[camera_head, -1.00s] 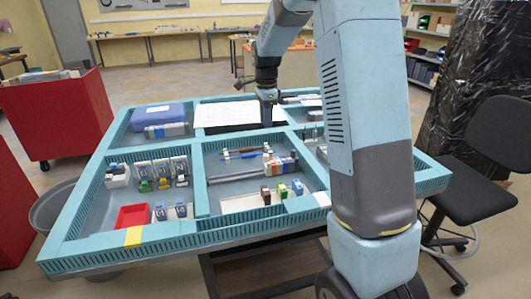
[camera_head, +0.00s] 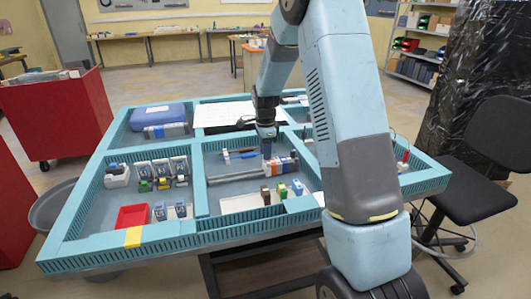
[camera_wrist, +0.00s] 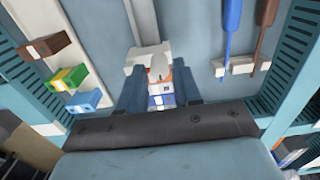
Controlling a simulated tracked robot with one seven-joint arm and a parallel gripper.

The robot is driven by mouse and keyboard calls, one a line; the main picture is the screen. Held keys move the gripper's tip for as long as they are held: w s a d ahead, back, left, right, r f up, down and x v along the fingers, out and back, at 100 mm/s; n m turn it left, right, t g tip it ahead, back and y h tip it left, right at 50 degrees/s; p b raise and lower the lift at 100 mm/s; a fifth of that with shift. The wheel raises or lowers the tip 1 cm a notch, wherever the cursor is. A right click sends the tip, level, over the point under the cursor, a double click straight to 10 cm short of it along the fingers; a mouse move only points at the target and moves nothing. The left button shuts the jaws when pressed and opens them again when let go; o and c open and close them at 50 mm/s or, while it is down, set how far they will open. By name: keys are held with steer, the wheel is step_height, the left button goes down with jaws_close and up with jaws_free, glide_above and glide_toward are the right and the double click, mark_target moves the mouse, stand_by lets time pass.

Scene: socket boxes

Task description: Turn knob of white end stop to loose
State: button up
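A white end stop (camera_wrist: 142,60) sits at the end of the module row on the metal rail (camera_wrist: 146,20) in the wrist view. White and blue modules (camera_wrist: 160,98) show between the fingers. In the head view my gripper (camera_head: 266,153) points down over the left end of the row (camera_head: 283,166); the end stop is too small to make out there.
Brown, green-yellow and blue terminal blocks (camera_wrist: 68,78) stand beside the row. A blue screwdriver (camera_wrist: 232,30) and a brown one (camera_wrist: 265,30) lie in white holders on the other side. Teal slotted tray walls (camera_wrist: 300,40) bound the compartment. A red bin (camera_head: 132,215) sits front left.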

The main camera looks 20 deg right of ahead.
steer(key=shift+f, duration=0.35)
jaws_close()
